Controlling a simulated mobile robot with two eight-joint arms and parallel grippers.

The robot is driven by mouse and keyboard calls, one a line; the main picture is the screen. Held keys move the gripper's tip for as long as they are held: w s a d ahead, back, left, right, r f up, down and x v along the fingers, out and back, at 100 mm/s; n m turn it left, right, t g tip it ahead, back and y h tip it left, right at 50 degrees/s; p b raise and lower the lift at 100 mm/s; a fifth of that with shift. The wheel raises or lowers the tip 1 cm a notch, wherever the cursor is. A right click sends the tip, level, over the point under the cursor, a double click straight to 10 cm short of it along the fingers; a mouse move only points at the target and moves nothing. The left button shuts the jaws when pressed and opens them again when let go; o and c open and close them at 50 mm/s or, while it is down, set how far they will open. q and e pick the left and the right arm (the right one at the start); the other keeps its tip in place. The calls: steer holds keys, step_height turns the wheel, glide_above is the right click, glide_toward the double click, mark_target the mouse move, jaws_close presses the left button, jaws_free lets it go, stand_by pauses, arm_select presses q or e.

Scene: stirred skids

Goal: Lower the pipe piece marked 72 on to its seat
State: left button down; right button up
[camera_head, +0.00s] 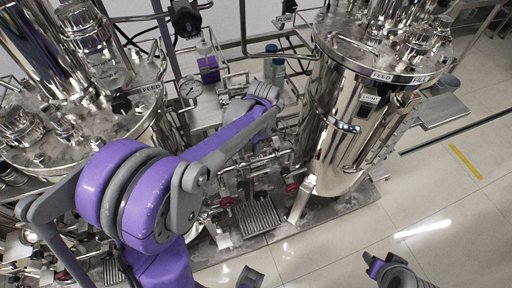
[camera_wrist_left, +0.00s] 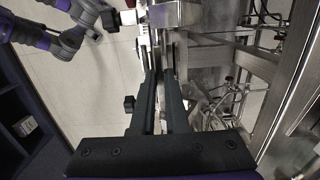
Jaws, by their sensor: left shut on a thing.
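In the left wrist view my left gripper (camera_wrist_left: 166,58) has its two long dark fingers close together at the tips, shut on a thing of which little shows. I take this to be the pipe piece; no mark 72 is readable, and its seat cannot be made out. Bright metal parts stand just beyond the fingertips. In the head view my left arm reaches over the pipework between two steel vessels, and its wrist hides most of the gripper and what it holds. Parts of my right arm show at the lower edge of the head view; its jaws cannot be read.
A large steel vessel (camera_head: 340,120) labelled FEED stands right of my left arm, another vessel (camera_head: 85,125) stands at left. A pressure gauge (camera_head: 190,88), a purple-filled bottle (camera_head: 208,68) and red-handled valves (camera_head: 292,188) are near the arm. Tiled floor (camera_head: 440,200) at right is mostly clear.

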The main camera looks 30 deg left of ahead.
stand_by(0.4)
arm_select(q)
steer(key=c, duration=0.8)
jaws_free()
steer(key=shift+c, duration=0.2)
step_height(320, 180, up, 11)
steer(key=shift+w+d+f+p, duration=0.15)
steer(key=shift+w+d+p, duration=0.15)
steer(key=shift+w+p, duration=0.1)
steer(key=shift+s, duration=0.1)
steer(key=s+d+f+n+t, duration=0.2)
steer(key=s+d+n+t, duration=0.1)
steer(key=s, duration=0.5)
steer(key=s+d+f+n+t+p, duration=0.1)
steer(key=s+d+f+n+t, duration=0.2)
steer(key=s+n, duration=0.2)
steer(key=s, duration=0.3)
steer(key=shift+d+f+h, duration=0.15)
steer(key=shift+d+h, duration=0.05)
steer(key=shift+h, duration=0.1)
